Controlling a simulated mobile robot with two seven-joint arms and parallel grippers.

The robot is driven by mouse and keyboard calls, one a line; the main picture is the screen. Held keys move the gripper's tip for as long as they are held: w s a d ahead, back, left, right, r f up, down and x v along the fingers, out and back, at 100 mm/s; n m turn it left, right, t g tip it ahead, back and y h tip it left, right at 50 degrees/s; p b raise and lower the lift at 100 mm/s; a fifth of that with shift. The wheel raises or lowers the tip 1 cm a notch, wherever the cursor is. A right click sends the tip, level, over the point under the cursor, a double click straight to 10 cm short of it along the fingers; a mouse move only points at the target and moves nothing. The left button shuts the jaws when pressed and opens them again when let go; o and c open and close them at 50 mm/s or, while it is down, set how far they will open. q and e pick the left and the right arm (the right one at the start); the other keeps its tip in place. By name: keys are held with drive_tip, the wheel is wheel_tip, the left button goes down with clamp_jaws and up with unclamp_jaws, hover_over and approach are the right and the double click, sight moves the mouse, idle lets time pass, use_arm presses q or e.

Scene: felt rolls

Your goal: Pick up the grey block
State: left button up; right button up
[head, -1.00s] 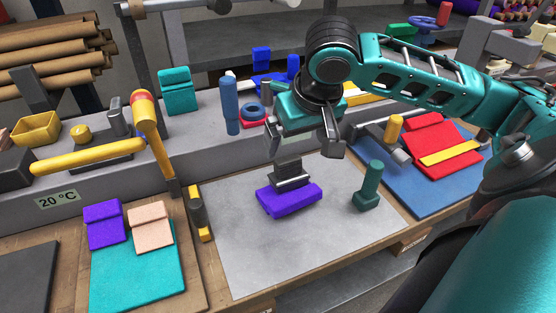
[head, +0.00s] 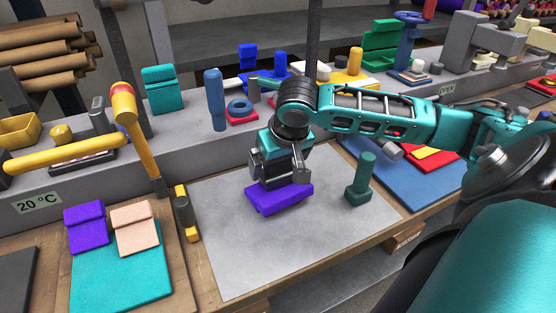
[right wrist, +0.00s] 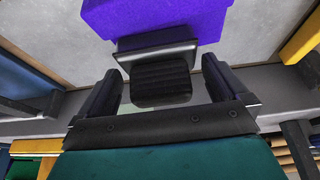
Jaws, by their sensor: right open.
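The grey block (right wrist: 160,80) is dark, with a ribbed top and a lighter band below. It stands on a purple block (head: 279,199) on the pale grey mat. In the head view it is mostly hidden by my right gripper (head: 278,176), which is directly over it. In the right wrist view the block's top lies between the two open fingers of the right gripper (right wrist: 160,78), with a gap visible on either side. The purple block (right wrist: 155,18) shows beyond it. My left gripper is not in view.
A dark green upright handled piece (head: 360,180) stands right of the stack on the pale mat (head: 300,250). A yellow-and-black tool (head: 187,213) lies at the mat's left edge. The mat's front is clear.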

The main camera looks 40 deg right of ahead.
drive_tip(key=shift+c, duration=0.2)
drive_tip(key=shift+c, duration=0.7)
drive_tip(key=c, duration=0.8)
drive_tip(key=shift+c, duration=1.1)
wheel_tip(320, 180, up, 20)
drive_tip(key=p, duration=0.5)
